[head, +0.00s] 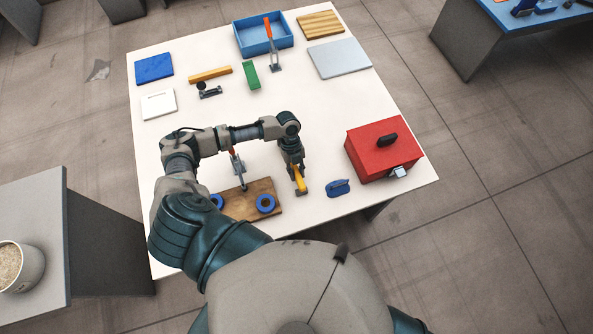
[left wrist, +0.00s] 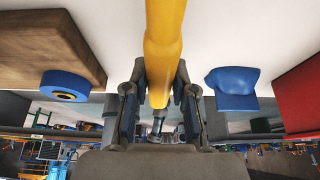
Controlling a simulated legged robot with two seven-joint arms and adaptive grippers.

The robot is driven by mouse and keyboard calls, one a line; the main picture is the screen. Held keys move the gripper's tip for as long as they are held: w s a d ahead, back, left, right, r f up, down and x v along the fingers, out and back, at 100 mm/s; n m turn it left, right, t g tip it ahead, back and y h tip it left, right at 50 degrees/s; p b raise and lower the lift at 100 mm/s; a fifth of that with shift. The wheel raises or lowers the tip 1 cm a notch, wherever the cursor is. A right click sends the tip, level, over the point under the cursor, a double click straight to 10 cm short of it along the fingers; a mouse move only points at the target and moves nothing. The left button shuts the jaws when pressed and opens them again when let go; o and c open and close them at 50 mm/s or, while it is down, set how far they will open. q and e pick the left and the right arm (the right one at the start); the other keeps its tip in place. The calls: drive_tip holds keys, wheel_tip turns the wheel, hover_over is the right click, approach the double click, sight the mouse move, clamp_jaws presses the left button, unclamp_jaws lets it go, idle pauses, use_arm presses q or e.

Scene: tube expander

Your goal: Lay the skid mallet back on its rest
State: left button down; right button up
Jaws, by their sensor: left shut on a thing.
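My left gripper (head: 297,165) points down over the table's near side and is shut on a yellow-handled tool (head: 301,183). In the left wrist view the fingers of my left gripper (left wrist: 158,90) stand on both sides of the yellow handle (left wrist: 164,45). The tool's far end is out of that view, so I cannot tell whether it is the skid mallet or whether it touches the table. I cannot make out a mallet rest for certain. A wooden board (head: 236,206) with blue rings (head: 265,204) lies just left of the gripper. My right gripper is out of view.
A blue block-like object (head: 338,188) lies just right of the held tool, and a red box (head: 383,150) stands beyond it. An orange-handled clamp (head: 237,166) rises by the board. A blue tray (head: 262,48) stands at the back. The white table's (head: 330,115) middle is mostly clear.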

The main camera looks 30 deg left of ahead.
use_arm(q)
drive_tip(key=shift+f+b, duration=0.3)
drive_tip(key=shift+f, duration=0.15)
drive_tip(key=c, duration=0.9)
unclamp_jaws()
drive_tip(key=shift+o, duration=0.2)
drive_tip(key=shift+p+v, duration=2.6)
drive_tip(key=shift+v, duration=1.5)
drive_tip(key=shift+f, duration=0.1)
drive_tip(key=shift+s, duration=0.1)
